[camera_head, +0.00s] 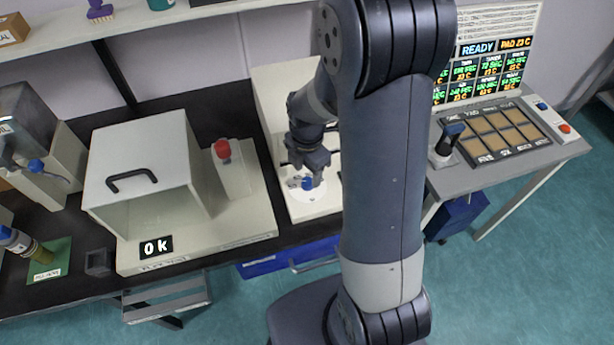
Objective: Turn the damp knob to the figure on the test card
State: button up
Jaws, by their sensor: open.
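My gripper (306,176) points down over a white round dial (311,195) on the front of a pale instrument. A small blue knob (307,184) sits on this dial, right at the fingertips. It is likely the damp knob. The gripper is open; I cannot tell whether the fingers touch the knob or stand around it. The dial's figures and the knob's pointer are too small to read, and my arm hides part of the instrument (272,105). I cannot make out a test card.
A pale box with a black handle (131,178) stands left, with a red-topped part (222,149) beside it. A console (499,139) with a READY screen (478,50) and a dark lever (449,138) stands right. A shelf (130,18) runs above the bench.

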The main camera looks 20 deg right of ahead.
aim_at(307, 181)
jog(key=shift+f, duration=1.8)
jog(key=c, duration=1)
